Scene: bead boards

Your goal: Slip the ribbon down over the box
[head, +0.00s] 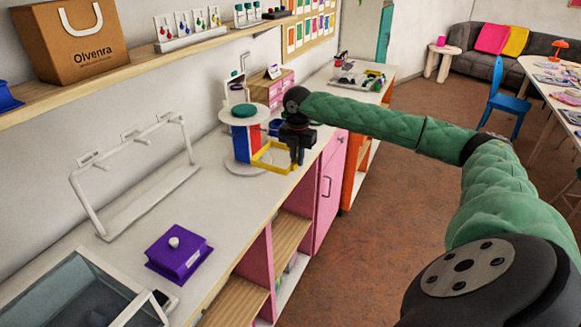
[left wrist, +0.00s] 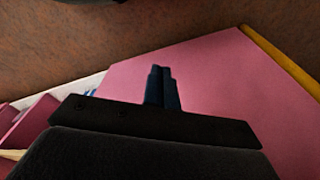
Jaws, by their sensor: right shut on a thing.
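The ribbon looks to be the yellow square loop (head: 272,157) at the white round stand in the head view. My right gripper (head: 297,158) is shut on its right side; the fingertips are small and dark there. The box looks to be the purple lidded box (head: 180,252) with a pale knob and a label, standing nearer on the counter, well apart from the loop. I cannot tell whether the loop touches the stand. My left gripper (left wrist: 161,88) shows only in the left wrist view, its two fingers together and empty, in front of a pink panel.
The white stand (head: 238,113) has a green disc on top and red and blue parts below. Counter between box and stand is mostly clear.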

